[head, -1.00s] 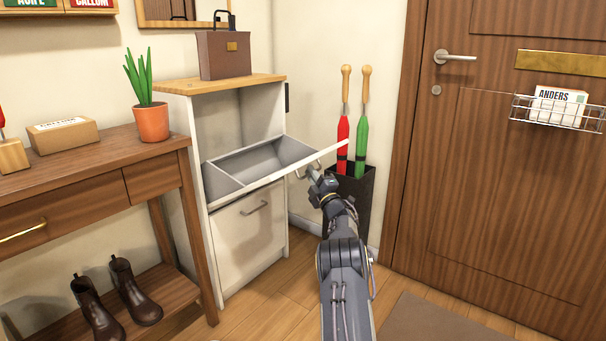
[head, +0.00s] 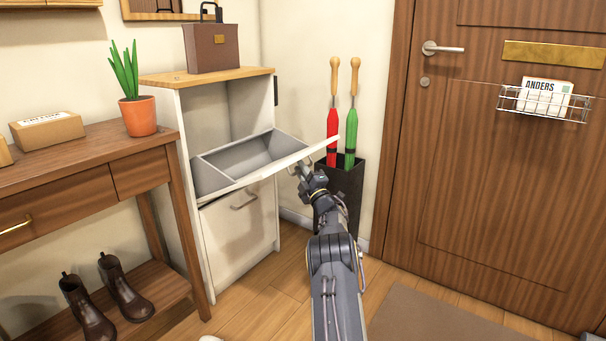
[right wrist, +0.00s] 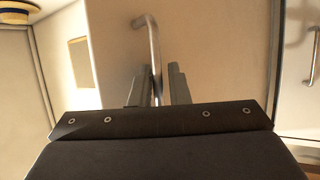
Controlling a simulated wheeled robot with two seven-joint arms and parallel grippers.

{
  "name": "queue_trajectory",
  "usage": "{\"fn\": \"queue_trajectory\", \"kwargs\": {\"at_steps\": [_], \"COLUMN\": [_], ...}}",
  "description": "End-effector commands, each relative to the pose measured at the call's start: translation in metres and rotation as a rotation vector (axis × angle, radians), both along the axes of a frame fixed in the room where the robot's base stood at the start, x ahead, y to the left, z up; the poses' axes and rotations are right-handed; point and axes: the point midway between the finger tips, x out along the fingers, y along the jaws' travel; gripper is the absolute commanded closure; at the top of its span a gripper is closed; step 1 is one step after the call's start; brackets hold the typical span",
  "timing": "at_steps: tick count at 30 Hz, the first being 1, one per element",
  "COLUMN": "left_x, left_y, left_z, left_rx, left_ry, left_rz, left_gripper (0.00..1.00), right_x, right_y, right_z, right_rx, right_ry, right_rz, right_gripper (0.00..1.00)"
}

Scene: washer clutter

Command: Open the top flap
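The top flap (head: 262,172) of the white cabinet is tilted outward in the head view. Its grey divided bin (head: 240,158) shows behind it, empty. My right gripper (head: 304,171) is at the flap's handle, near the flap's right end. In the right wrist view the metal handle (right wrist: 154,45) runs down between the two close-set fingers (right wrist: 160,88) of my right gripper, which looks shut on it. The fingers partly hide the handle's lower end. My left gripper is not in view.
A lower flap (head: 240,228) with its own handle is closed. A black stand (head: 345,190) with red and green umbrellas is close behind my right arm. A brown bag (head: 212,47) sits on the cabinet. A wooden console table (head: 85,155) stands left; a door (head: 480,190) is right.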

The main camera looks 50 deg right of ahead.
Motion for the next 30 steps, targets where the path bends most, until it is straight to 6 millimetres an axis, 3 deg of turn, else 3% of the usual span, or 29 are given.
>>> {"fn": "queue_trajectory", "kwargs": {"at_steps": [16,27,30], "left_x": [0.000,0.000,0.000], "left_y": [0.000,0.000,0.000], "left_z": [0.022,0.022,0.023], "left_rx": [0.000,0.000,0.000], "left_ry": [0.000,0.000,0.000], "left_rz": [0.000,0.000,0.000], "left_gripper": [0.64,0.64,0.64], "right_x": [-0.058,-0.066,-0.066], "right_y": [0.021,0.025,0.023], "right_z": [-0.025,-0.032,-0.033], "right_rx": [-0.001,0.000,0.008], "right_ry": [-0.001,0.001,0.003], "right_rz": [-0.001,0.001,-0.004], "right_gripper": [0.83,0.83,0.93]}}
